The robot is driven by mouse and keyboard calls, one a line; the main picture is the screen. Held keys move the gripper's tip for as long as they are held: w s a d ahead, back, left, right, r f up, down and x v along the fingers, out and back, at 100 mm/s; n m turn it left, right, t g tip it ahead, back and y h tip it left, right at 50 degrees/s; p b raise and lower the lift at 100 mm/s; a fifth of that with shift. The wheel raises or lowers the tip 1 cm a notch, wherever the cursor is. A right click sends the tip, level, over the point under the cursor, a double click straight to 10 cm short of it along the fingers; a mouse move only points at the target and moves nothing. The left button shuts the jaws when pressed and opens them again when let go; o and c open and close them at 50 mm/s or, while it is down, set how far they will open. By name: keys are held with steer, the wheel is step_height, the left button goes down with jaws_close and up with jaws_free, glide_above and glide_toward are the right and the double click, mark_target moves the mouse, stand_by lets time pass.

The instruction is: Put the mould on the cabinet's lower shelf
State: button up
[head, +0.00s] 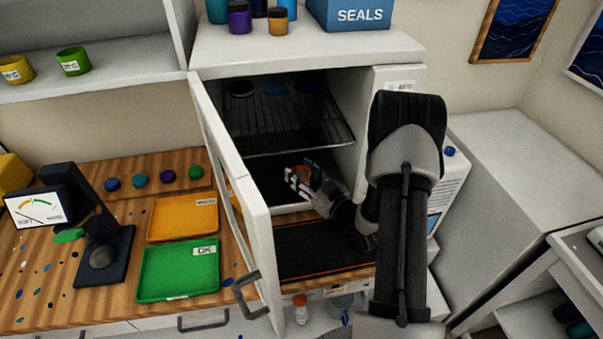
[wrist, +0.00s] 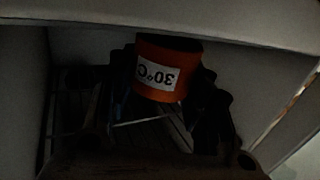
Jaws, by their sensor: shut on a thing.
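The orange mould (wrist: 150,54) with a white "30°C" label shows in the wrist view, its label upside down. My gripper (wrist: 166,88) is shut on it, with dark fingers on both sides. In the head view my gripper (head: 300,178) reaches inside the open cabinet (head: 300,62), below the upper wire shelf (head: 285,137). Only a small orange part of the mould shows there. The dark lower level (head: 262,186) of the cabinet lies around and under my gripper. I cannot tell whether the mould touches it.
The cabinet door (head: 258,230) stands open at the left of my arm. Small round pieces rest on the upper wire shelf. A dark mat (head: 310,250) lies before the opening. The workbench holds a yellow tray (head: 183,218), a green tray (head: 180,272) and a dial gauge (head: 35,208).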

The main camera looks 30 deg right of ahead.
steer(key=shift+f+b, duration=0.35)
steer(key=o, duration=1.1)
steer(key=shift+r, duration=0.1)
steer(key=shift+r+p, duration=0.6)
steer(key=shift+p, duration=0.2)
steer(key=s, duration=0.4)
steer(key=s+d, duration=0.1)
steer(key=s, duration=0.3)
steer(key=s+d+p, duration=0.1)
steer(key=s, duration=0.3)
steer(key=shift+d, duration=0.1)
steer(key=shift+f, duration=0.1)
